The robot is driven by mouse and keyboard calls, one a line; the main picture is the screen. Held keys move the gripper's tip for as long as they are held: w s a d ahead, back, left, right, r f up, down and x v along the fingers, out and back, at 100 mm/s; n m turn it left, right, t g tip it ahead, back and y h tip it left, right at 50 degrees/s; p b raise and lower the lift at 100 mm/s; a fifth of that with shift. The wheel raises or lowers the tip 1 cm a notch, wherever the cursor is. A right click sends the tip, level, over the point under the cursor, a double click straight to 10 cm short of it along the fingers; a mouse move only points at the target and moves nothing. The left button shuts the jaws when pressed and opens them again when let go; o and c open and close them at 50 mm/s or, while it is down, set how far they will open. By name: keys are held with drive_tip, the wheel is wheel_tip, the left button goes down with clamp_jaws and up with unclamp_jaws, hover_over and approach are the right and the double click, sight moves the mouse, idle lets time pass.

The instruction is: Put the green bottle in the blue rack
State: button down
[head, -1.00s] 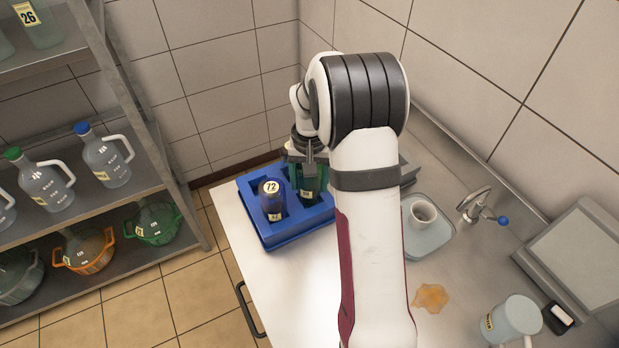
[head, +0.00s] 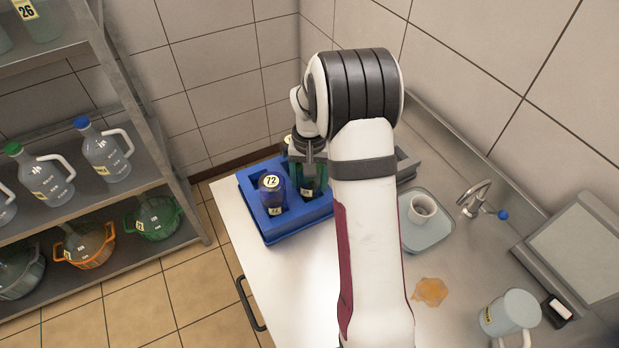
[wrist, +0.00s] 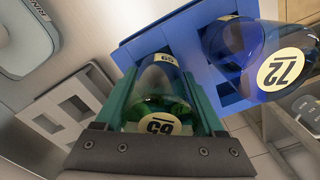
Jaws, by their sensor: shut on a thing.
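The green bottle (head: 308,188) is upright at the right part of the blue rack (head: 290,233) in the head view. My gripper (wrist: 165,112) is shut on it in the wrist view, with a green finger on each side of the green bottle (wrist: 158,107). My gripper (head: 308,158) is above the rack in the head view, partly hidden by my arm. The bottle's lower end is hidden, so I cannot tell how deep it sits in the compartment. The blue rack (wrist: 150,42) lies beyond the bottle in the wrist view.
A dark blue bottle (head: 271,202) labelled 72 stands in the rack's left compartment, close to the green bottle. A grey rack (head: 406,165) is right of my arm. A tray (head: 425,238) with a white cup (head: 422,207) and an orange spill (head: 430,291) are farther right.

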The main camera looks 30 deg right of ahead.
drive_tip(key=shift+f, duration=0.6)
unclamp_jaws()
drive_tip(key=shift+r, duration=0.15)
wheel_tip(320, 180, up, 9)
drive_tip(key=shift+f, duration=0.1)
idle(0.5)
drive_tip(key=s+a+r, duration=0.2)
drive_tip(key=s+a, duration=0.3)
drive_tip(key=s, duration=0.3)
drive_tip(key=s+a+r+y, duration=0.1)
drive_tip(key=s+a+r, duration=0.1)
drive_tip(key=s+a, duration=0.4)
drive_tip(key=s+a+r+n, duration=0.1)
drive_tip(key=s+a, duration=0.4)
drive_tip(key=s, duration=0.7)
drive_tip(key=shift+a+r+y, duration=0.2)
drive_tip(key=shift+r+y, duration=0.2)
drive_tip(key=shift+r, duration=0.25)
